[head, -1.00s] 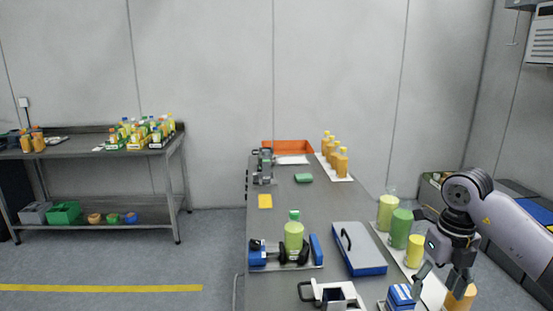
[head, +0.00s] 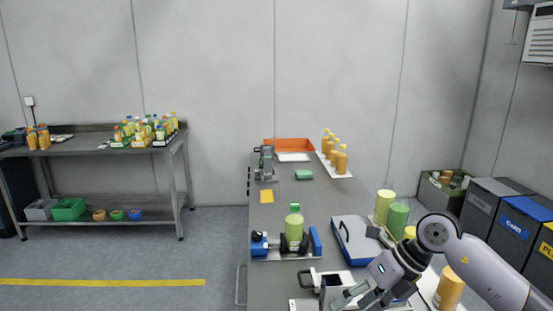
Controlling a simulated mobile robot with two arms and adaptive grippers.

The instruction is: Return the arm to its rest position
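My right arm comes in from the right and bends at a grey-white elbow. Its gripper (head: 360,299) is low at the front of the long table (head: 305,210), just beside a white and black device with a handle (head: 328,281). The fingers look spread, with nothing seen between them; their lower parts are close to the picture's bottom edge. My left gripper is not in view.
A clamp fixture holds a green bottle (head: 293,227). A blue-white case (head: 355,240) lies behind my forearm. Green and yellow cylinders (head: 397,219) and an orange one (head: 448,289) stand at the right edge. Bins (head: 518,225) stand at far right.

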